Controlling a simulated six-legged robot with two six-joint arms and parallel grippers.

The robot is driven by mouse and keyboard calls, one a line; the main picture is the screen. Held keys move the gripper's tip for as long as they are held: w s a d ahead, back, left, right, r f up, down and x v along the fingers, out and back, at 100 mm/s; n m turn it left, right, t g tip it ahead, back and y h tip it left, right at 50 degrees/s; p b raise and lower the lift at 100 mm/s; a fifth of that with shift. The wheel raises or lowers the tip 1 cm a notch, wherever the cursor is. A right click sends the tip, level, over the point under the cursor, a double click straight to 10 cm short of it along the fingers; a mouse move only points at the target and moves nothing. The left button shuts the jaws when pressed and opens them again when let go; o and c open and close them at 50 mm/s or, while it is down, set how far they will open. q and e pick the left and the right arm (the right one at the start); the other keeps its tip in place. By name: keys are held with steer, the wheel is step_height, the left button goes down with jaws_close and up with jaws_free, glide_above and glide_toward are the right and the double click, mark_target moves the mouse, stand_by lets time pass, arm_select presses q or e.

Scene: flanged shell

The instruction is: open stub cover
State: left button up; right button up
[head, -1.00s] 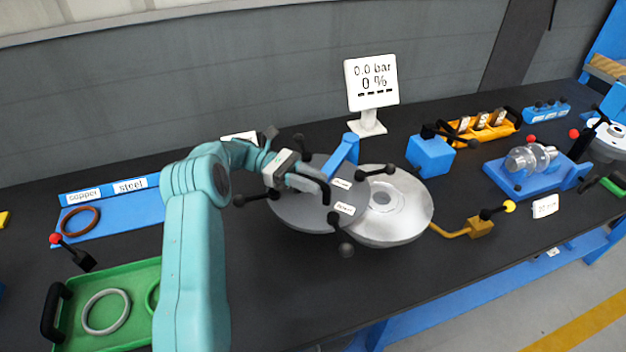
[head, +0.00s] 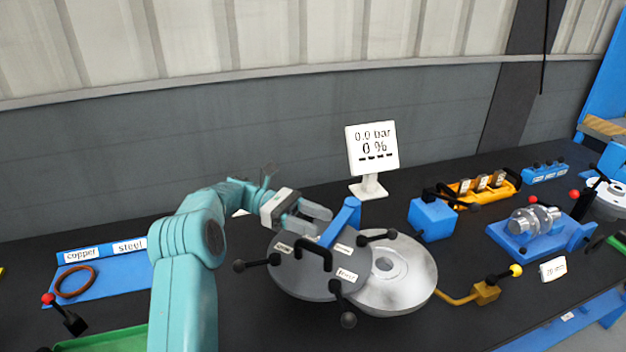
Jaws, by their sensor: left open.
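The stub cover (head: 318,278) is a dark grey disc with small labels, a black arch handle (head: 313,254) and black ball-ended clamp levers around its edge. It sits swung to the left, overlapping only part of the pale metal flange (head: 405,284), whose central hole shows on the right. A blue hinge arm (head: 341,222) stands behind the cover. My left gripper (head: 319,222) is open and empty, above and behind the handle, apart from it. My right gripper is not in view.
A white display (head: 372,149) reading 0.0 bar and 0 % stands behind. A yellow-knobbed valve lever (head: 487,288) is right of the flange. A blue box (head: 432,219) and an orange rack (head: 484,188) stand farther right. A green tray (head: 105,341) lies front left.

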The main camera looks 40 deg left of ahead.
arm_select(q)
step_height(320, 180, up, 12)
steer(key=p, duration=0.2)
steer(key=shift+r, duration=0.15)
